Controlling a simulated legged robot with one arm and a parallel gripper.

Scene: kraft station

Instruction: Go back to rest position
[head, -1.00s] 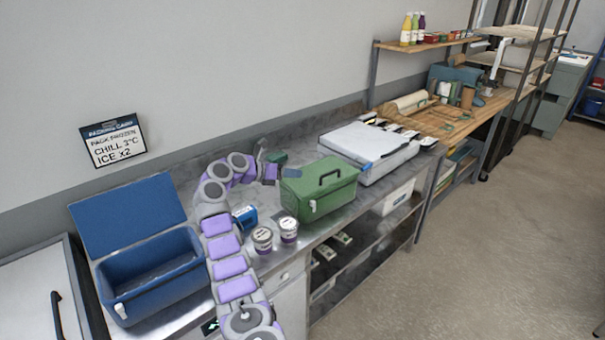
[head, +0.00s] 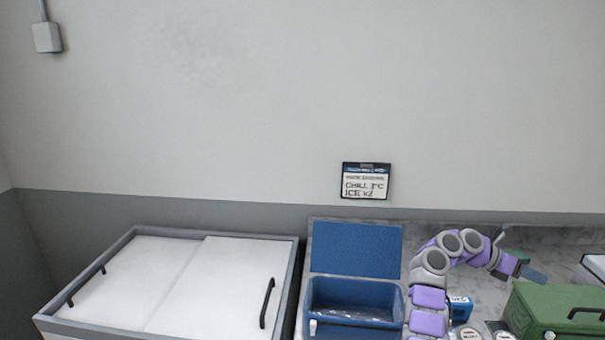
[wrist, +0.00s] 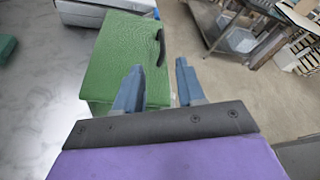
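My gripper (wrist: 159,64) is open, with its two blue fingers apart and nothing between them. In the wrist view it points at the green box (wrist: 118,50), whose lid is closed and has a dark handle. In the head view my gripper (head: 535,274) is at the end of my bent arm, above the counter by the green box (head: 545,310). I cannot tell whether it touches the box.
An open blue cooler (head: 355,300) stands left of my arm. A blue pack (head: 460,308) and two tubs (head: 469,334) sit between arm and green box. A chest with white lids (head: 170,280) stands left. A sign (head: 366,181) hangs on the wall.

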